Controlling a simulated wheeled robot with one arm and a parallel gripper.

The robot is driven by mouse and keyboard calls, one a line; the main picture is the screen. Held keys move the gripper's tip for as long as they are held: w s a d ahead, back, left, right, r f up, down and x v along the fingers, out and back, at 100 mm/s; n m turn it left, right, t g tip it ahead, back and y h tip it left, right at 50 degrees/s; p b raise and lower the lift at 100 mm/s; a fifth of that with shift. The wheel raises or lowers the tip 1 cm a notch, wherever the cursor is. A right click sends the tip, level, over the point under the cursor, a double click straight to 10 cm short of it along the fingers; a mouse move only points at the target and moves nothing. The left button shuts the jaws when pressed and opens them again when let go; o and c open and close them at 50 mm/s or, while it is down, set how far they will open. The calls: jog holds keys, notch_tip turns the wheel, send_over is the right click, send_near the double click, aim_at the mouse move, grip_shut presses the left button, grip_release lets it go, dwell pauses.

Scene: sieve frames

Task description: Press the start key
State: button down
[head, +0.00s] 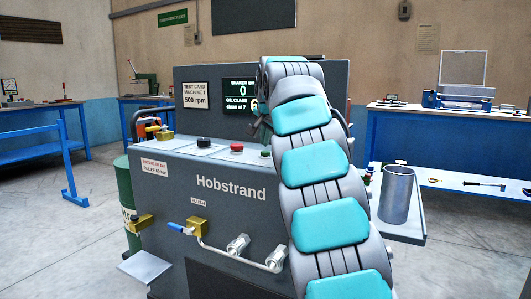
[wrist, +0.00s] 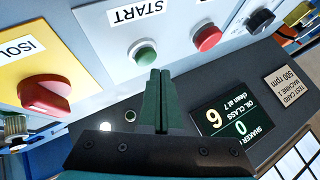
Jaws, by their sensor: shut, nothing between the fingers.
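The green start key (wrist: 144,56) sits on a light panel under the START label (wrist: 136,13) in the wrist view. My gripper (wrist: 160,73) is shut and empty, its tips pointing at the panel just below and right of the key in the picture. A small gap shows between tips and key; their height above the panel is hard to tell. In the head view the key (head: 265,153) shows as a small green spot beside my arm, which hides the gripper. The display (wrist: 226,121) reads 0 for the shaker and 6 for oil class.
A red button (wrist: 207,38) and a black knob (wrist: 262,20) lie right of the key in the wrist view. A red isolator knob (wrist: 44,94) on a yellow plate is left. A metal cylinder (head: 397,194) stands on the machine's right shelf.

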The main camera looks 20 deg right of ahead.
aim_at(265, 152)
dwell(0.4)
jog(key=shift+f, duration=0.45)
jog(key=shift+f+b, duration=0.35)
jog(key=shift+f, duration=0.1)
dwell(0.9)
jog(key=shift+r, duration=0.1)
jog(key=shift+r+p, duration=0.8)
jog(key=shift+p, duration=0.15)
notch_tip(265, 152, up, 5)
jog(key=p, duration=0.5)
jog(key=shift+r, duration=0.1)
jog(key=shift+s, duration=0.1)
dwell(0.4)
